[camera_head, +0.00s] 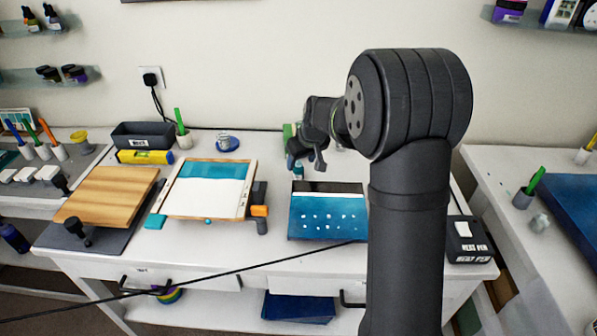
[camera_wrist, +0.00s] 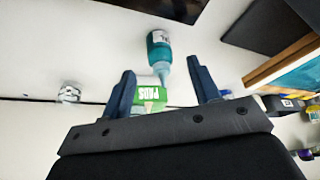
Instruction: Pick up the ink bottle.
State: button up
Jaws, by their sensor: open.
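The ink bottle (camera_wrist: 159,48) is a small teal bottle with a pale label and a narrow nozzle. In the wrist view it shows at upper centre, its nozzle pointing toward the gap between my fingers. In the head view a small part of it (camera_head: 298,171) shows on the white table just below my gripper. My gripper (camera_wrist: 163,76) is open, with one dark blue finger on each side of the nozzle's line. The bottle's body lies past the fingertips, and I see no contact. My gripper also shows in the head view (camera_head: 307,160), partly hidden by my arm.
A green pads box (camera_wrist: 149,97) stands behind the bottle. A dark-topped blue panel (camera_head: 327,213) lies in front of it. A framed teal-and-white panel (camera_head: 210,192) is to the left, with an orange clamp (camera_head: 259,211). A black cable crosses the table front.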

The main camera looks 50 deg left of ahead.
aim_at(299, 163)
jog(key=x, duration=0.5)
jog(key=shift+a, duration=0.2)
jog(key=c, duration=1.1)
